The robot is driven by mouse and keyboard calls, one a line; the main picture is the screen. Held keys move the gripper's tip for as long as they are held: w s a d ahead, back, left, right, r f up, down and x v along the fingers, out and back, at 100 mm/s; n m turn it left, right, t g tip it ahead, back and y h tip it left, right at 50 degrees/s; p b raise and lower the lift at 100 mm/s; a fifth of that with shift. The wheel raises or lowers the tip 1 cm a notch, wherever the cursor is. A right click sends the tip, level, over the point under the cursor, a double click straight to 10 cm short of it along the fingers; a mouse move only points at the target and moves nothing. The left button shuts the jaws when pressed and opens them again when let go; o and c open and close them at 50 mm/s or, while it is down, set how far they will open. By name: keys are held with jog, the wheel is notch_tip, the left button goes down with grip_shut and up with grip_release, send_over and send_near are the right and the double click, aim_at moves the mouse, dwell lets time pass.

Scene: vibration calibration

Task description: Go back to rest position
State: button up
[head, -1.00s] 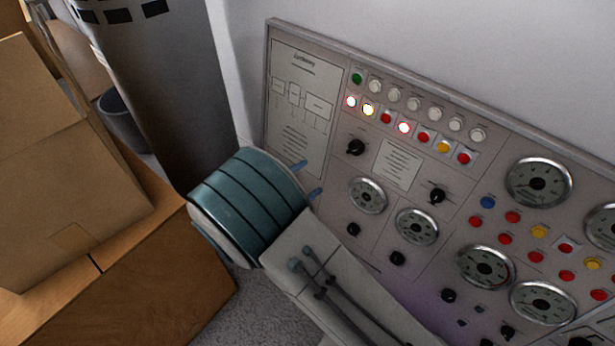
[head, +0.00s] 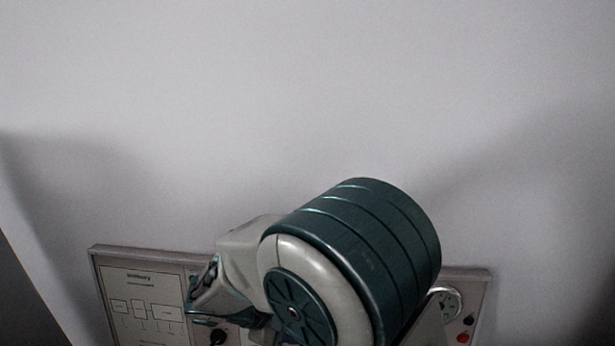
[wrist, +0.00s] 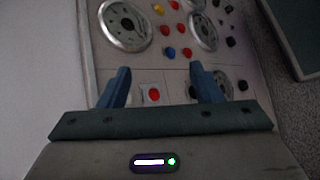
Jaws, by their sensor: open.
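In the wrist view my gripper (wrist: 160,88) is open, its two blue fingers well apart with nothing between them. Beyond the fingers is the control panel (wrist: 172,65), with round gauges (wrist: 124,24), red, yellow and blue buttons and black knobs. A red button (wrist: 154,94) shows in the gap between the fingers, apart from them as far as I can tell. In the head view the panel (head: 140,258) lies along the bottom, and my arm covers most of it. My fingers are not clearly visible there.
A plain pale wall (head: 300,90) fills most of the head view above the panel. A dark surface stands at the lower left edge. In the wrist view a dark green board with a grey rim (wrist: 300,40) is at the upper right, next to grey carpet (wrist: 262,60).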

jog(key=s+d+r+m+y+p, duration=0.3)
jog(key=d+r+m+p, duration=0.1)
jog(key=r, duration=0.3)
jog(key=s+d+r+m+y+p, duration=0.3)
jog(key=s+d+r+m+p, duration=0.1)
jog(key=r, duration=0.4)
jog(key=s+d+r+m+g+y+p, duration=0.1)
jog(key=s+d+r+m+y+p, duration=0.2)
jog(key=d+r+p, duration=0.3)
jog(key=shift+s+d+r+m, duration=0.3)
jog(key=shift+d+r+m, duration=0.4)
jog(key=shift+d, duration=0.25)
